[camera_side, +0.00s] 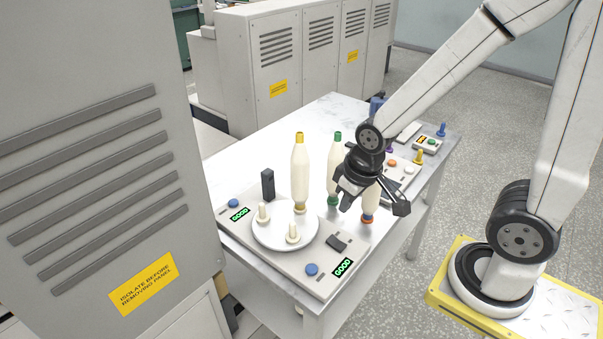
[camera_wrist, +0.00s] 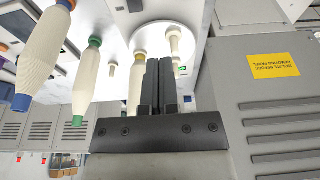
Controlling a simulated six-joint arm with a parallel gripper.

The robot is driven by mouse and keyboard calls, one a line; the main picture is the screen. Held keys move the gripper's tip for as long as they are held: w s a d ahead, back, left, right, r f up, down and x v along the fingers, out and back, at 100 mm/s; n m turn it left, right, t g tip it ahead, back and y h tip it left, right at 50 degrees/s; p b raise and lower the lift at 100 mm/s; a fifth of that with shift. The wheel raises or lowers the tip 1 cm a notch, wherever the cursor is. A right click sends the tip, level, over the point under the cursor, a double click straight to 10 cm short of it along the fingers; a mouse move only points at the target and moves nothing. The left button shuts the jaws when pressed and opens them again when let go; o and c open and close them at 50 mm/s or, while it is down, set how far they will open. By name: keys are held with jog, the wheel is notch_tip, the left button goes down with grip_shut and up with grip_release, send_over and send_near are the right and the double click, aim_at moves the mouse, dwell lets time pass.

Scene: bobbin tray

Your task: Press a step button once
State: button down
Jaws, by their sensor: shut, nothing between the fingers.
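Two blue round buttons sit on the grey tray unit: one at the near corner (camera_side: 312,269) and one at the far left (camera_side: 233,203). Neither blue button is clear in the wrist view.
A green-topped bobbin (camera_side: 334,165) and a blue-and-orange-based bobbin (camera_side: 370,203), partly hidden, stand close to my gripper. A black post (camera_side: 268,184) rises behind the turntable. A grey cabinet (camera_side: 110,120) stands at left.

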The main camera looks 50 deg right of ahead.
jog(key=shift+f, duration=0.1)
dwell(0.7)
jog(key=m+y, duration=0.9)
jog(key=m, duration=0.4)
send_over(314, 266)
notch_tip(314, 266, down, 7)
jog(key=shift+f, duration=0.25)
jog(key=shift+f, duration=4.15)
